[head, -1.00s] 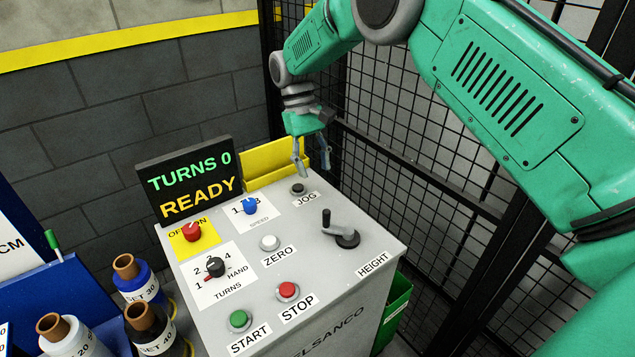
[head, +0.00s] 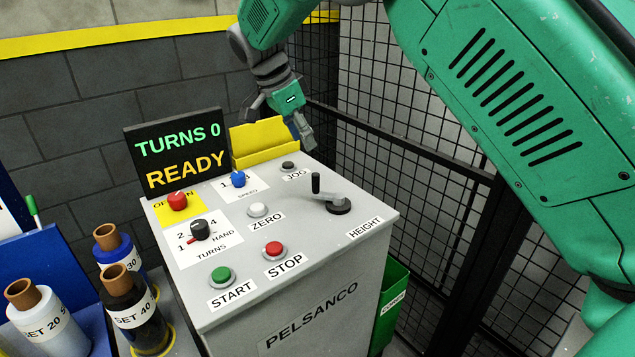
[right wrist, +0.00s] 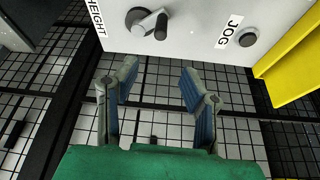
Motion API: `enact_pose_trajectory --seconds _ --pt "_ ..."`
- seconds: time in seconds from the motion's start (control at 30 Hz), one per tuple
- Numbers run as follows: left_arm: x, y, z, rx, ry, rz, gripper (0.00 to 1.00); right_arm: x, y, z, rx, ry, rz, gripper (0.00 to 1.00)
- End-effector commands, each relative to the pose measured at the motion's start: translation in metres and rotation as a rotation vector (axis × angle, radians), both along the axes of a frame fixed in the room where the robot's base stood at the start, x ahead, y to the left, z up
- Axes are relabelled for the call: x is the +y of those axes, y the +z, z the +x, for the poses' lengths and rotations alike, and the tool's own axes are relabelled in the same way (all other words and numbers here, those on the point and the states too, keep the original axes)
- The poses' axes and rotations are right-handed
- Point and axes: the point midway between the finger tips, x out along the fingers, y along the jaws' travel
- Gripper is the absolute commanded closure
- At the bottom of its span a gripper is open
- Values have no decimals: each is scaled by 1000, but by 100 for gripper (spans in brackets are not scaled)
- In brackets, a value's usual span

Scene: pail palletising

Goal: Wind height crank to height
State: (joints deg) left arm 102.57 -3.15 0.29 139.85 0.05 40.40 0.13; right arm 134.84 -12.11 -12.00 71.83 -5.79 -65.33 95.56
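The height crank (head: 338,206) is a grey arm with a black upright knob and a dark hub, on the right of the grey console top above the HEIGHT label. It also shows at the top of the right wrist view (right wrist: 147,22). My right gripper (head: 279,132) is open and empty at the console's back edge, behind the JOG button and apart from the crank. In the right wrist view its two blue-padded fingers (right wrist: 159,84) are spread with nothing between them. The display (head: 178,155) reads TURNS 0 and READY. My left gripper is not in view.
A yellow holder (head: 262,145) stands at the console's back edge beside my right gripper. The JOG button (head: 288,166), ZERO button (head: 257,210) and STOP button (head: 274,250) are near the crank. Wire mesh fencing (head: 400,120) runs behind and right. Labelled bottles (head: 133,310) stand at left.

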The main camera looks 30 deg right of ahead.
Motion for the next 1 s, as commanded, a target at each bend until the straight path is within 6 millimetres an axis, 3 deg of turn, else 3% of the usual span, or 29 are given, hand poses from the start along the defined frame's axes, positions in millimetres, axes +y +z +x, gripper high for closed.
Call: enact_pose_trajectory --seconds 0.2,0.5,0.7,0.97,1.0 --pt "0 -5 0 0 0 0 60 -9 -44 -2 5 2 -5 62" --pt "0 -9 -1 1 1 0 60 -32 -93 -3 3 4 -3 62" --pt "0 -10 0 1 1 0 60 -41 -107 -4 1 4 1 62" --pt "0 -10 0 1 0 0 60 -37 -107 -3 1 5 -4 62" --pt "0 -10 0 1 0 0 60 -36 -106 -3 1 5 -5 66"
